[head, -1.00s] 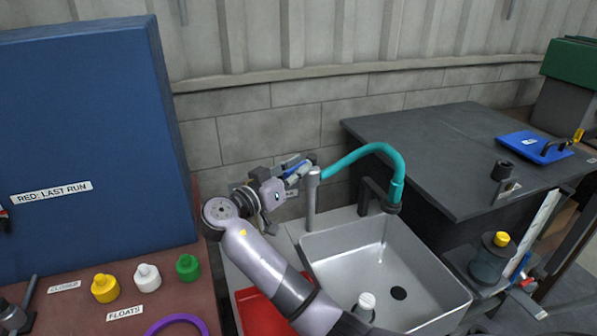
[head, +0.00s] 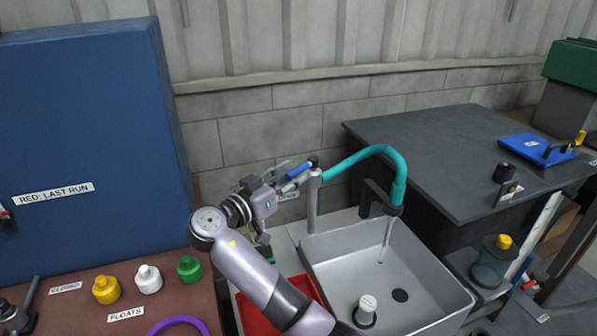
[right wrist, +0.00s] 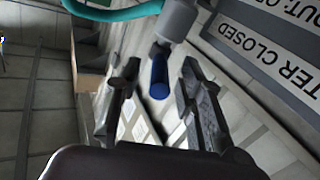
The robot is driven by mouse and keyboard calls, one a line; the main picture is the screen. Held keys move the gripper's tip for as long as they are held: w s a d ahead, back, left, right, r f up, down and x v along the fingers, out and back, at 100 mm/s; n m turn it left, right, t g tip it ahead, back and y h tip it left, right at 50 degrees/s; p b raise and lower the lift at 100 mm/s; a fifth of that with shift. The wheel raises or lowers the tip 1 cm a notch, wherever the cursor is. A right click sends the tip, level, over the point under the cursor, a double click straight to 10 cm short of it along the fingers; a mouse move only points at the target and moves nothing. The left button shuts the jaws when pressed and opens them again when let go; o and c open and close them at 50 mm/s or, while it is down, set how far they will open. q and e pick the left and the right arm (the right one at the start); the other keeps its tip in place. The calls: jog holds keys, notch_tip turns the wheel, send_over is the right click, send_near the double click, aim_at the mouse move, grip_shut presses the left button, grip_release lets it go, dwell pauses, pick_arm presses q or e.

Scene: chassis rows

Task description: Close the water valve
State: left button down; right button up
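The water valve's blue lever (head: 298,171) sits on the grey tap post (head: 312,203) behind the sink's left back corner. In the right wrist view the lever (right wrist: 160,76) hangs from a grey fitting (right wrist: 176,20). My right gripper (head: 290,178) is at the lever. In the wrist view its two fingers (right wrist: 160,92) are spread, one each side of the lever with gaps; I cannot tell how deep the lever lies between them. A teal hose (head: 377,151) arches from the post, and a thin water stream (head: 386,240) falls from its end into the sink (head: 425,280). My left gripper is out of view.
A sign (right wrist: 265,32) reading partly "TER CLOSED" is close beside the fitting. A block wall (head: 270,125) stands behind. A red tray (head: 262,312) lies under my right arm. A white-capped bottle (head: 366,310) stands in the sink. A dark table (head: 440,150) is at right.

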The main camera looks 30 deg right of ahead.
jog(key=v, duration=0.9)
jog(key=shift+a, duration=0.2)
jog(key=shift+s, duration=0.1)
